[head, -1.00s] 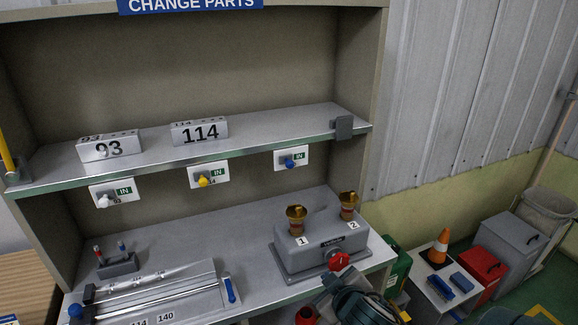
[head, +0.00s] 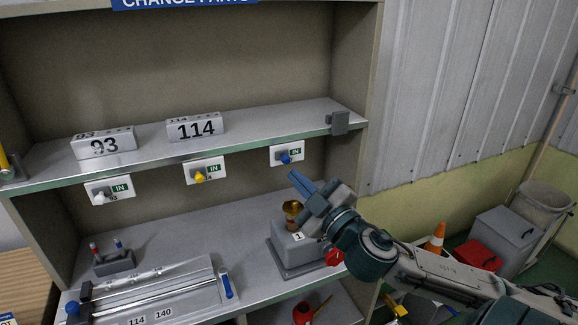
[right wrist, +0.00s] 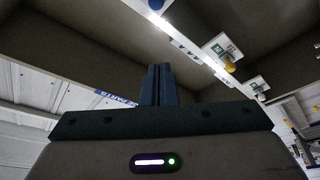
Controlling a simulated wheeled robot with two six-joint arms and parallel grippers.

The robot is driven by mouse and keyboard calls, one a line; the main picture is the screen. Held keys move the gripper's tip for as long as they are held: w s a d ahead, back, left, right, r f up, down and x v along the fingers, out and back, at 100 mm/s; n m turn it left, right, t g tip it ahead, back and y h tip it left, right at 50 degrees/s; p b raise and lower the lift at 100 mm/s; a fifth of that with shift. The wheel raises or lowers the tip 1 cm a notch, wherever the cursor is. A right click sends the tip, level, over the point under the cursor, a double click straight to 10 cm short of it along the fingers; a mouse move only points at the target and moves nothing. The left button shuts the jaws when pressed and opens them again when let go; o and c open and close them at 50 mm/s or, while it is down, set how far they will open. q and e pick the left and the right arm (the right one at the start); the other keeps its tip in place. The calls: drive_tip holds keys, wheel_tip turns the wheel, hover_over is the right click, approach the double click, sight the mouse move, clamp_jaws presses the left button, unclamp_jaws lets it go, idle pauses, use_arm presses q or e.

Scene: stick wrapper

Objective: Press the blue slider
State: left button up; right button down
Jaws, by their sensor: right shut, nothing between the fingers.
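The blue slider (head: 285,158) is a blue knob on a white plate marked IN, under the right part of the upper shelf's front edge. My right gripper (head: 297,178) is shut and empty. In the head view its blue fingertips show just below the blue slider, with a small gap in the picture; the depth between them is hard to tell. My left gripper is not in view.
Similar plates carry a yellow knob (head: 199,177) and a white knob (head: 100,198) further left. Blocks marked 93 (head: 104,144) and 114 (head: 195,128) stand on the upper shelf (head: 258,125). A grey box (head: 290,250) with a brass cup sits below my right gripper.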

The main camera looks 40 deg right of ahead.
sight(284, 158)
drive_tip(key=p+x, duration=0.5)
drive_tip(key=x, duration=0.4)
drive_tip(key=d+f, duration=0.2)
drive_tip(key=shift+w+d+f, duration=0.15)
drive_tip(key=shift+d+f, duration=0.15)
drive_tip(key=shift+f, duration=0.1)
idle(0.3)
